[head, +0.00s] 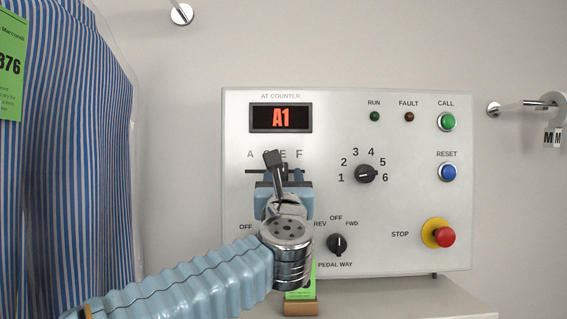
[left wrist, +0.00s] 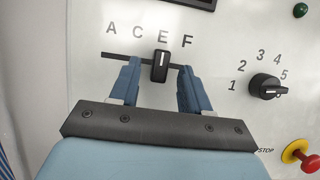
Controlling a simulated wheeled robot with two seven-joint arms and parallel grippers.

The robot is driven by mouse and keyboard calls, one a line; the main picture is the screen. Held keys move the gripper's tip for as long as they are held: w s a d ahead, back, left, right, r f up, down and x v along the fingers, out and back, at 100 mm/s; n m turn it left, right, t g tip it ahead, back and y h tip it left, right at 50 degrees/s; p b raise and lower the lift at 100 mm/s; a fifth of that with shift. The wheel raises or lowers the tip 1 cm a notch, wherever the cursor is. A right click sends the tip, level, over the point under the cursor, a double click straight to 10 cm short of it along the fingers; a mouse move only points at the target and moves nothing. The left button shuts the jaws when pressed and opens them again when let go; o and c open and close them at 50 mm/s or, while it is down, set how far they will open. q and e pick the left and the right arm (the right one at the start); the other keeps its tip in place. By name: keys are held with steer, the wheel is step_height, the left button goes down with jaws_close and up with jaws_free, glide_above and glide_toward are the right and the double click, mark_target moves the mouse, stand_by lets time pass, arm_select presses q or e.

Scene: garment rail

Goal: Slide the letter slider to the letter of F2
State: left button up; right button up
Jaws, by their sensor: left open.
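The letter slider's black knob (left wrist: 160,66) sits on a dark horizontal slot, roughly below the letter E (left wrist: 163,37) in the left wrist view; its exact setting is hard to tell. The letters A, C, E and F run left to right above the slot. My left gripper (left wrist: 159,84) is open, with one blue finger on each side of the knob and visible gaps to both. In the head view my left gripper (head: 291,176) is in front of the slot and hides the knob and part of the letters. The display (head: 281,118) reads A1. My right gripper is not in view.
The number dial (head: 366,174) is right of the slot. The pedal-way knob (head: 337,244), red stop button (head: 443,237), blue reset button (head: 448,172) and green call button (head: 447,122) share the panel (head: 340,262). A striped garment (head: 65,170) hangs at the left.

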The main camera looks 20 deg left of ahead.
mark_target(283, 172)
arm_select(q)
steer(key=shift+p+x, duration=0.4)
steer(key=shift+x, duration=1)
jaws_close()
